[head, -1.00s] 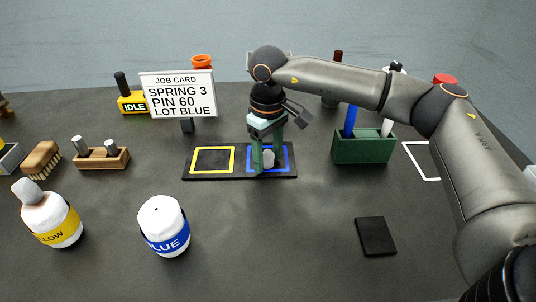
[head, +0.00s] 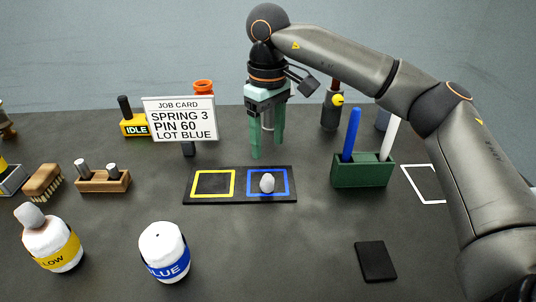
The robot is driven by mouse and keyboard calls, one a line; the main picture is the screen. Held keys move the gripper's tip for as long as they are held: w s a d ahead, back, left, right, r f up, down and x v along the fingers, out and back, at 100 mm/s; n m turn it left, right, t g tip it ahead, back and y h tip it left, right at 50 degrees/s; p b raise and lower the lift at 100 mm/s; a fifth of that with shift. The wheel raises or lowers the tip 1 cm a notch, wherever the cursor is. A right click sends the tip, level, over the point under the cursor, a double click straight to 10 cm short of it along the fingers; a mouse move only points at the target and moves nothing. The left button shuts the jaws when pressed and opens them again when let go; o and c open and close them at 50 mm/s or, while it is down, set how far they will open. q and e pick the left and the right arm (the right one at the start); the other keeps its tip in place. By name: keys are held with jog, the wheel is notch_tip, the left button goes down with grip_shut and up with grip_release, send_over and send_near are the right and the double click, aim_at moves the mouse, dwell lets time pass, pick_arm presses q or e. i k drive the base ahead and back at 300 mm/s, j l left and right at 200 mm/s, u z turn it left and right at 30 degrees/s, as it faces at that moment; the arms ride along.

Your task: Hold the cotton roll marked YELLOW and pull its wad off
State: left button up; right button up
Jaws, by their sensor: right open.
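The cotton roll marked YELLOW (head: 50,248) stands at the front left, white with a yellow band partly reading "LOW". Its pale wad (head: 29,214) sits on its top. The cotton roll marked BLUE (head: 164,254) stands to its right, with no wad on top. A small white wad (head: 267,183) lies in the blue square of the black board (head: 241,200). My right gripper (head: 268,152) is open and empty, pointing down above and behind the blue square, apart from the wad. My left gripper is not in view.
The job card (head: 180,118) reads "SPRING 3, PIN 60, LOT BLUE". A green holder (head: 362,172) with a blue and a white stick stands right of the board. A brush (head: 43,181) and wooden block (head: 103,181) are at left. A black pad (head: 375,261) lies front right.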

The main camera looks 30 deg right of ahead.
aim_at(54, 245)
jog(key=k, duration=1)
